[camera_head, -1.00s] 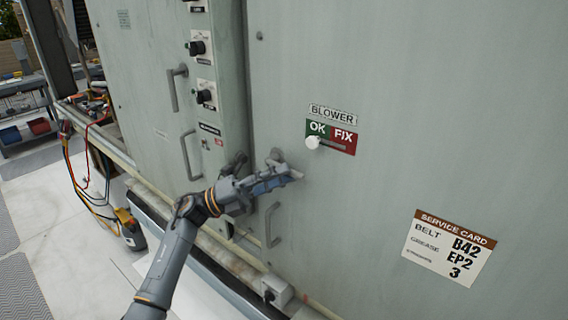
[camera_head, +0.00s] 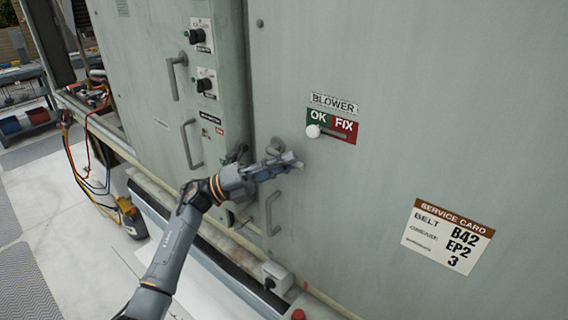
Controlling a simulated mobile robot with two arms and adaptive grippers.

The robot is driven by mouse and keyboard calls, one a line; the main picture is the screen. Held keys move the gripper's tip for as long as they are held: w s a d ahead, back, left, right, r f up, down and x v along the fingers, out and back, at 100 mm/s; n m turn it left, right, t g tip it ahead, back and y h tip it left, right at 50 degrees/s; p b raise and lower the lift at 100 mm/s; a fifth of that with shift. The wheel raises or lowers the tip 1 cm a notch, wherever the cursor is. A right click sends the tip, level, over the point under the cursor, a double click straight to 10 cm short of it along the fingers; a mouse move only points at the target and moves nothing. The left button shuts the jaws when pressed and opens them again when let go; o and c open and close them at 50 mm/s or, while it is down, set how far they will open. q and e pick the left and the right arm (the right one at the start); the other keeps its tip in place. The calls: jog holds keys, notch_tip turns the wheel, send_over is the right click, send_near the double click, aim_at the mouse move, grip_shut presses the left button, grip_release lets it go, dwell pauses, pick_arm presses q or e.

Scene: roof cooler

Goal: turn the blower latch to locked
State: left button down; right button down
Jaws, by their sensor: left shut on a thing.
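The blower door (camera_head: 420,90) is a large grey-green panel with a BLOWER label (camera_head: 334,103) on it. The blower latch (camera_head: 274,147) sits near the door's left edge. Only a rounded grey part of it shows, and my fingers hide the rest, so I cannot tell its angle. My left gripper (camera_head: 286,163) reaches in from the lower left and is shut on the latch. My right gripper is not in view.
A green OK and red FIX plate (camera_head: 344,131) with a white knob (camera_head: 313,131) at the OK side is above right. A door handle (camera_head: 272,214) is just below my gripper. A service card (camera_head: 447,236) is at lower right. Cables hang at left.

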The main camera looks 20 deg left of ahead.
pick_arm(q)
jog(key=a+f+m+g+y+b, duration=0.1)
jog(key=m+y+b, duration=0.1)
jog(key=m+y, duration=0.1)
jog(key=w+a+f+m+g+y+b, duration=0.1)
jog(key=a+f+m+y+b, duration=0.1)
jog(key=y, duration=0.4)
jog(key=w+a+f+m+g+y+b, duration=0.1)
jog(key=a+m+y+b, duration=0.1)
jog(key=m+y+b, duration=0.1)
jog(key=shift+a+f+m+y, duration=0.1)
jog(key=shift+m+y, duration=0.25)
jog(key=shift+m, duration=0.25)
jog(key=shift+a+f+m+y, duration=0.1)
jog(key=shift+m+y, duration=0.25)
jog(key=shift+m, duration=0.25)
jog(key=c, duration=1.6)
grip_release()
jog(key=shift+a, duration=0.1)
jog(key=shift+r, duration=0.1)
